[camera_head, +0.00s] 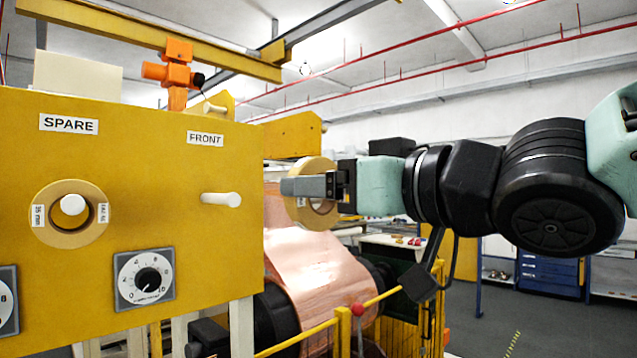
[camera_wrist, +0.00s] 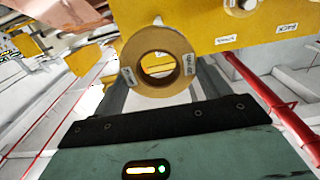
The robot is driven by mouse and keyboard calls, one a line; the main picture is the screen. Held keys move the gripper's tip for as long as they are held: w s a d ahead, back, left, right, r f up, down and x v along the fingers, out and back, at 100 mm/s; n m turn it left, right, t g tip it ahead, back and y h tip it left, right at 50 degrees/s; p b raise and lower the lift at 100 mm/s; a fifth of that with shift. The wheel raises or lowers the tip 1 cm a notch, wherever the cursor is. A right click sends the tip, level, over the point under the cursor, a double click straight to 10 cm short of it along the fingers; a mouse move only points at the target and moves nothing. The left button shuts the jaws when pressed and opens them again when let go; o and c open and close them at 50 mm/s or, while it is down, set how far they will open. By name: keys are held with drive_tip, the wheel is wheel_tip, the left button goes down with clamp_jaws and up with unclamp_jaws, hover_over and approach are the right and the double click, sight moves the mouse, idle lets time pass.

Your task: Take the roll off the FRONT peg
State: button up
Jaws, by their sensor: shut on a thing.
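The FRONT peg (camera_head: 221,199) is a white peg on the yellow panel, below the FRONT label, and it is bare. My gripper (camera_head: 290,187) is to the right of the panel and shut on a tan roll (camera_head: 319,219), held clear of the peg. The fingers cover part of this roll in the head view. In the wrist view the held roll (camera_wrist: 158,41) shows its open hole and two small white labels. A similar tan roll (camera_head: 58,235) hangs on the white SPARE peg (camera_head: 73,204).
The yellow panel (camera_head: 150,215) carries a dial (camera_head: 145,279) under the pegs. A sheet of copper foil (camera_head: 308,265) runs below and behind my gripper. A yellow rail with a red knob (camera_head: 357,309) stands in front. A table and blue drawers are farther back.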

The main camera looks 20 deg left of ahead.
drive_tip(key=p+v, duration=0.2)
drive_tip(key=v, duration=0.8)
drive_tip(key=shift+p, duration=0.4)
